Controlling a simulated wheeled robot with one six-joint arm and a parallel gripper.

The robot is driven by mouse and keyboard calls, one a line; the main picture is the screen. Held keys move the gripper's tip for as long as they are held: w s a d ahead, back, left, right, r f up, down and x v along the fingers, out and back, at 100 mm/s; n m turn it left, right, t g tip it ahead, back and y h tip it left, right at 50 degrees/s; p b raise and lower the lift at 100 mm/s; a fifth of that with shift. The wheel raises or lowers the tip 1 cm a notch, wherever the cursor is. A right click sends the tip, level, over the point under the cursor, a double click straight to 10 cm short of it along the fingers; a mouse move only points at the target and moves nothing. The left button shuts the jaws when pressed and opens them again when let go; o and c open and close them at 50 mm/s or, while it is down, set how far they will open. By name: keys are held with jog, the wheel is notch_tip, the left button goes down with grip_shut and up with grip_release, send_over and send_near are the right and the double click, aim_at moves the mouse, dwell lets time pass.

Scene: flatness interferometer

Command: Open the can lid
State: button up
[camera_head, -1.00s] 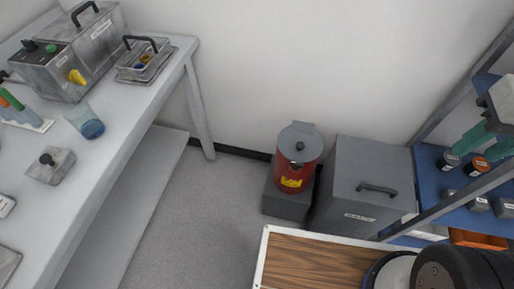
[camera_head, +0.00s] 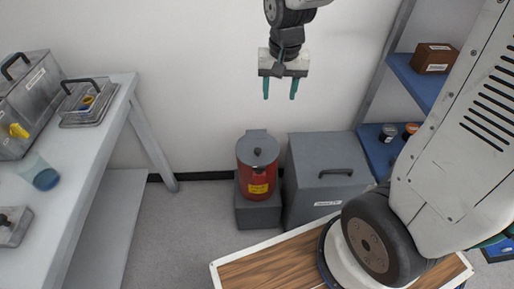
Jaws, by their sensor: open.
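A red can (camera_head: 257,181) with a yellow label stands on a low grey block on the floor against the wall. Its grey lid (camera_head: 258,150) has a dark round knob and lies shut on top. A grey flap or hinge piece shows behind the lid. My gripper (camera_head: 281,90) hangs above the can and a little to its right in the picture. Its two green fingers point down, open and empty, well apart from the lid.
A grey box (camera_head: 322,182) with a black handle stands right of the can. A wood-topped surface (camera_head: 255,272) lies in front. A workbench (camera_head: 95,137) with metal equipment is at left. A blue shelf rack (camera_head: 418,78) is at right. Floor left of the can is clear.

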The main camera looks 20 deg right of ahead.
aim_at(257, 150)
jog(key=w+f+m, duration=0.1)
jog(key=w+f, duration=0.2)
jog(key=f, duration=0.8)
jog(key=w+a+f+m, duration=0.1)
jog(key=w+f, duration=0.2)
jog(key=f, duration=0.8)
jog(key=w+a+f+m, duration=0.1)
jog(key=w+f+m, duration=0.1)
jog(key=f, duration=0.9)
jog(key=shift+w+f+g, duration=0.15)
jog(key=shift+w+g, duration=0.15)
jog(key=shift+w, duration=0.6)
grip_shut()
